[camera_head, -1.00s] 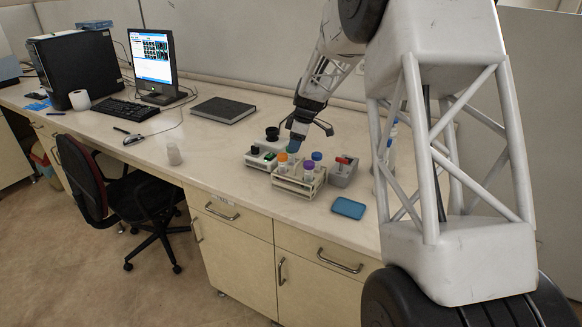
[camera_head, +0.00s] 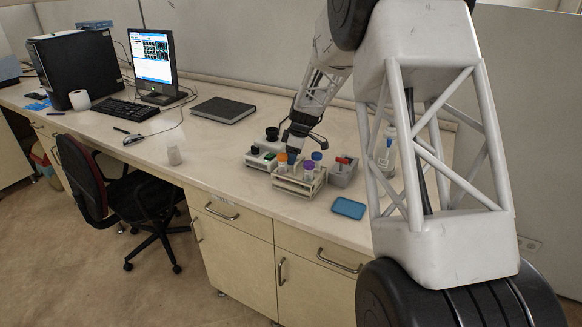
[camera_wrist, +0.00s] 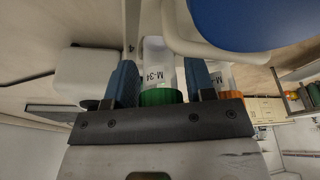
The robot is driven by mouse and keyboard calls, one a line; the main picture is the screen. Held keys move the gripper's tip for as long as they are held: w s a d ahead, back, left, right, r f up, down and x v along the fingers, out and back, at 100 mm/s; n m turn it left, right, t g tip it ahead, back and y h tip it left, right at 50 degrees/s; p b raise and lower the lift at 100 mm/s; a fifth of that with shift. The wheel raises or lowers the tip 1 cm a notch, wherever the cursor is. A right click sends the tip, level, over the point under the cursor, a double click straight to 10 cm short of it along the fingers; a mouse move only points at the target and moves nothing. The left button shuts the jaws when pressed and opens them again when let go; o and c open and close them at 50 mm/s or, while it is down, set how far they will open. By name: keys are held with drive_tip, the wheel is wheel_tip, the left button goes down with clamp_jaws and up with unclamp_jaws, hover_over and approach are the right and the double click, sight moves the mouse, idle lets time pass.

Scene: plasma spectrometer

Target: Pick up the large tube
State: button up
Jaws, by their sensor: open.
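A pale rack (camera_head: 298,190) on the counter holds tubes with an orange cap (camera_head: 282,158), a purple cap (camera_head: 309,164) and a blue cap (camera_head: 317,156). My gripper (camera_head: 292,156) is open and low among the caps at the rack's back. In the wrist view, my gripper's blue fingers (camera_wrist: 162,85) stand on either side of a clear tube (camera_wrist: 156,65) labelled M-34, with a green cap (camera_wrist: 161,97). An orange cap (camera_wrist: 228,96) shows beyond the right finger. I cannot tell which tube is the large one, or whether the fingers touch any.
A white holder (camera_head: 261,161) stands left of the rack, and a grey block with a red item (camera_head: 343,168) stands right.

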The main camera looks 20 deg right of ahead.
drive_tip(key=shift+c, duration=0.2)
drive_tip(key=c, duration=0.7)
drive_tip(key=shift+r, duration=0.1)
drive_tip(key=shift+r, duration=4.9)
